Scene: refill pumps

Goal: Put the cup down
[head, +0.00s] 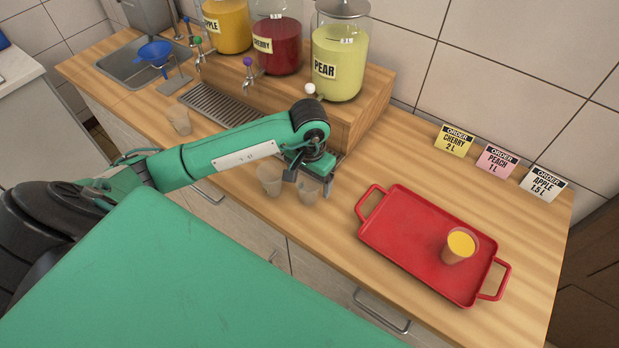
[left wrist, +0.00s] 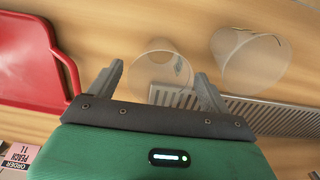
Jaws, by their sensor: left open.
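Two empty clear cups stand on the wooden counter by my left gripper (head: 309,188). The nearer-right cup (head: 308,196) is between its open fingers in the head view; the other cup (head: 269,182) stands just left of it. In the left wrist view, one cup (left wrist: 158,72) shows between the spread fingertips, with space to each finger, and the second cup (left wrist: 250,58) is to its right. Whether the fingers touch the cup is hard to tell. Another empty cup (head: 179,122) stands farther left. A cup of orange-yellow drink (head: 459,247) stands upright on the red tray (head: 400,225).
Pear (head: 340,55), cherry (head: 277,40) and apple (head: 227,25) dispensers stand on a wooden stand behind, above a metal drip grate (head: 215,103). A blue funnel (head: 154,52) is by the sink. Order cards (head: 498,160) lean at the wall. Counter between gripper and tray is clear.

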